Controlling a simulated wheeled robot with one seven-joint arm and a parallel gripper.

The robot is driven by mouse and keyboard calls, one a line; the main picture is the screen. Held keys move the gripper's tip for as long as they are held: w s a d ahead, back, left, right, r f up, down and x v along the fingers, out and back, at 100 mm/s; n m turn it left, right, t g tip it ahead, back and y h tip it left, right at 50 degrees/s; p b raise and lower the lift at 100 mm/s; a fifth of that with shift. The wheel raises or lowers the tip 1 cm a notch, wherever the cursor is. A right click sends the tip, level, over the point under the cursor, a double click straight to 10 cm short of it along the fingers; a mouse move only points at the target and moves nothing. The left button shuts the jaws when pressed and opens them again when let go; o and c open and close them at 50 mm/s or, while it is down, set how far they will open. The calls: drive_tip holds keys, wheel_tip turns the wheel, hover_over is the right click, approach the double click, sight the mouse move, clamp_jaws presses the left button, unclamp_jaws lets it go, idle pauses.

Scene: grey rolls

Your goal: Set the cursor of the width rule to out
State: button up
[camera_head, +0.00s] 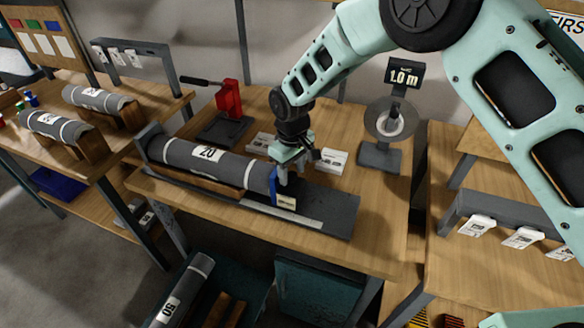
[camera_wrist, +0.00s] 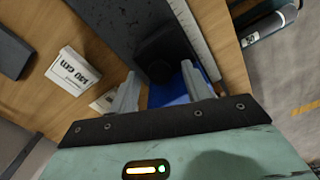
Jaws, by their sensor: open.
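The width rule (camera_head: 300,217) is a pale graduated strip along the front of a dark board; it also shows in the wrist view (camera_wrist: 197,42). A blue piece (camera_head: 273,186), apparently the cursor, stands across the board near the grey roll's right end, with a small cream label (camera_head: 286,203) at its front. In the wrist view the blue piece (camera_wrist: 168,94) and a dark block (camera_wrist: 163,54) lie between and beyond my fingers. My gripper (camera_head: 283,178) is open, pointing down over the blue piece; it also shows in the wrist view (camera_wrist: 159,72). Finger contact is unclear.
A grey roll marked 20 (camera_head: 207,153) lies on a wooden cradle left of my gripper. A red press (camera_head: 228,98) and a 1.0 m display (camera_head: 404,75) stand farther back. The board's right end is clear.

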drive_tip(key=shift+f, duration=0.1)
clamp_jaws()
drive_tip(key=s+d, duration=0.4)
drive_tip(key=d, duration=0.7)
drive_tip(key=shift+d, duration=0.25)
unclamp_jaws()
wheel_tip(320, 180, up, 18)
drive_tip(key=b, duration=0.3)
drive_tip(key=shift+f, duration=0.25)
